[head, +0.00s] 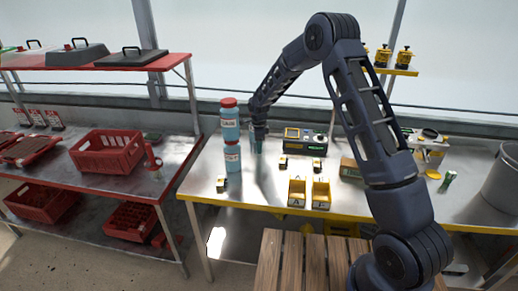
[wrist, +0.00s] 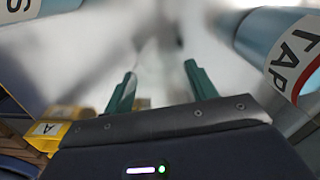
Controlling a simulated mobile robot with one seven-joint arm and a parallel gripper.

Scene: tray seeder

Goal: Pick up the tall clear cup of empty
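I cannot make out a tall clear cup for certain in either view. My gripper (head: 258,147) points down over the left part of the yellow-edged bench, just right of two blue bottles. In the wrist view the two green fingers of my gripper (wrist: 160,70) stand apart, with a wide gap. Only a blurred pale surface shows between them, and no held thing is clear there.
Blue bottles with red caps, an upper one (head: 230,122) and a lower one (head: 233,159), are close left of the gripper. The "TAP" bottle (wrist: 284,48) is at the wrist view's right. Yellow bins (head: 297,193) and a dark device (head: 306,141) are further right.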

